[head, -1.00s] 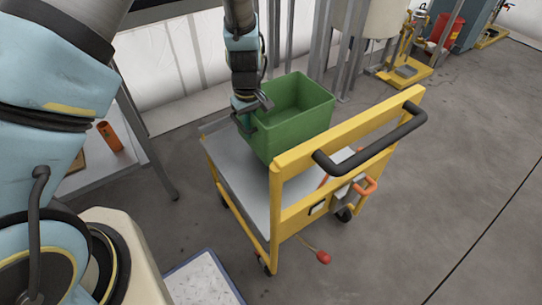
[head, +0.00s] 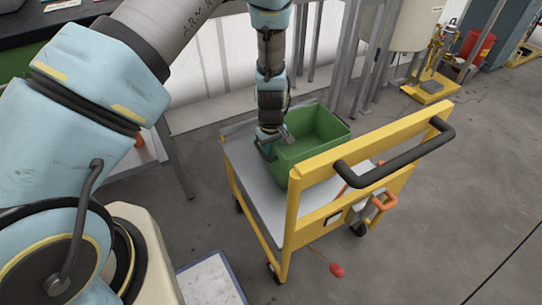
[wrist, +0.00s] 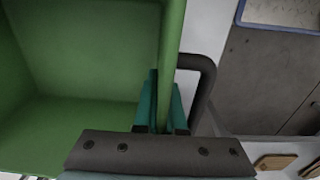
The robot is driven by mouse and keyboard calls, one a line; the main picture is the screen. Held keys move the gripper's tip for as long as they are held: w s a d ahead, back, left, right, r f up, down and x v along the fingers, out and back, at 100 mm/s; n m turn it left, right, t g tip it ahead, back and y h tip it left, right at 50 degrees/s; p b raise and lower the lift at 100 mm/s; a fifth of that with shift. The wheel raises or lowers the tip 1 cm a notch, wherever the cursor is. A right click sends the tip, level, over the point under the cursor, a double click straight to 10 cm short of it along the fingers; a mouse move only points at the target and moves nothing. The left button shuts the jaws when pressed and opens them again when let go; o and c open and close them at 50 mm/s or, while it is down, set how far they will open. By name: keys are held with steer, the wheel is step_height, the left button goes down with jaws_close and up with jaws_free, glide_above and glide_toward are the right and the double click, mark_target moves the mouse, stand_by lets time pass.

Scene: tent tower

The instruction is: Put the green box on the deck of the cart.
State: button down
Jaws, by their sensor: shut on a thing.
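The green box (head: 318,136) is an open-topped bin, upright over the grey deck (head: 249,168) of the yellow-framed cart (head: 338,194). Its lower part is partly hidden behind the cart's yellow end frame, so I cannot tell for sure whether its bottom touches the deck. My gripper (head: 268,140) is at the box's left side. In the wrist view, my gripper (wrist: 165,112) is shut on the rim of the green box (wrist: 80,60), with teal fingers on both sides of the wall. The inside of the box looks empty.
The cart's black handle (head: 395,158) rises at the near right. A red knob (head: 337,270) sticks out low in front. A blue-edged white panel (head: 210,281) lies at lower left. Grey posts and a tank stand behind. Open floor lies to the right.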

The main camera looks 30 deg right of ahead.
steer(key=c, duration=1.5)
jaws_free()
steer(key=shift+f, duration=0.15)
steer(key=o, duration=0.5)
step_height(320, 180, up, 12)
steer(key=shift+r+p, duration=0.2)
steer(key=shift+p, duration=0.25)
steer(key=shift+a, duration=0.1)
